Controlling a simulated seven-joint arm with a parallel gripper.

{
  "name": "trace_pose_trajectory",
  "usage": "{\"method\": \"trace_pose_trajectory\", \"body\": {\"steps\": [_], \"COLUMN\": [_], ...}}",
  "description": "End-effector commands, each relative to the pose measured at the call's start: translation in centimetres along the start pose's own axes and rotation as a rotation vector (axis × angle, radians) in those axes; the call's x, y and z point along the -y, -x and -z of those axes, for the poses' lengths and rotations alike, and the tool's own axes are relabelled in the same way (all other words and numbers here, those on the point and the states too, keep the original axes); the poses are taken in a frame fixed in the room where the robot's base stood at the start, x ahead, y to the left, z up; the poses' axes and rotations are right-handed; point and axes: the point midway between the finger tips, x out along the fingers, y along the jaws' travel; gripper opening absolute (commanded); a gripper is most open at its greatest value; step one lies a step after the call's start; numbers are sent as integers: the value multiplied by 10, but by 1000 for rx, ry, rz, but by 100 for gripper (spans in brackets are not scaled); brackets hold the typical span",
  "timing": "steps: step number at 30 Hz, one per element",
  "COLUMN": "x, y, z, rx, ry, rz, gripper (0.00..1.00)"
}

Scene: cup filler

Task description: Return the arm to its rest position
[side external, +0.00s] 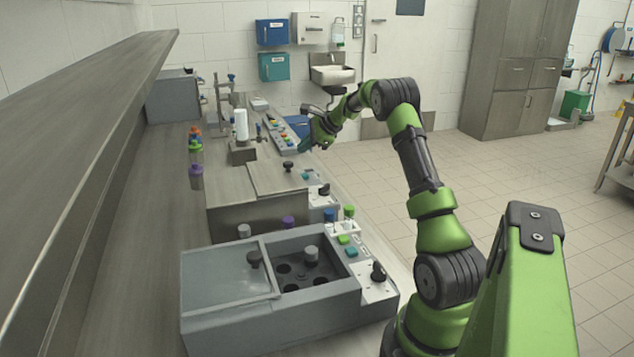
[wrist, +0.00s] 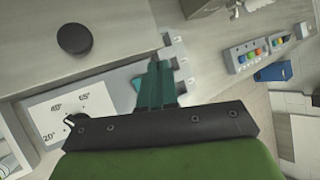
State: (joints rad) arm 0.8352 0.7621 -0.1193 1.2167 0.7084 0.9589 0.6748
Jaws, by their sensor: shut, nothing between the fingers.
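My gripper (side external: 304,148) is at the end of my green arm, at the far right side of the workbench, above its edge near a panel of coloured buttons. In the wrist view its teal fingers (wrist: 156,84) are together with nothing between them. My arm reaches up from the lower right and bends down toward the bench.
A grey machine (side external: 225,310) with a half-open lid stands at the front of the bench. Behind it are a closed metal box (side external: 285,177), a white cup-like cylinder (side external: 241,125) and coloured cups (side external: 195,155). A long shelf (side external: 85,130) overhangs the left. The floor at right is open.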

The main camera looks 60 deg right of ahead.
Motion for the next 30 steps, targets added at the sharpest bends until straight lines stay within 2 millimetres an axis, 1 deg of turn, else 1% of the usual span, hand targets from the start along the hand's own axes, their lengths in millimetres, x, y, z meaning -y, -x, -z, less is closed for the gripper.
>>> {"method": "trace_pose_trajectory", "body": {"steps": [1,2,5,6,8,9,11,12,14,15,17,18,20,21,23,24,27,30], "x": [-2,-5,-24,-35,-57,-73,-98,-116,-145,-165,-195,-216,-246,-266,-295,-312,-349,-374], "y": [5,8,27,38,54,66,84,97,116,129,148,161,179,190,206,215,232,242], "z": [-18,-29,-83,-107,-142,-163,-192,-209,-231,-242,-256,-263,-270,-272,-271,-269,-259,-249], "rx": [9,12,31,41,56,66,84,96,116,129,149,162,183,196,213,224,246,260], "ry": [37,67,213,289,409,491,615,697,824,908,1035,1120,1249,1336,1463,1544,1718,1844], "rz": [-6,-14,-45,-60,-85,-100,-119,-131,-147,-156,-167,-172,-177,-178,-177,-175,-164,-154], "gripper": [0,0,0,0,0,0,0,0,0,0,0,0,0,0,0,0,0,0]}}
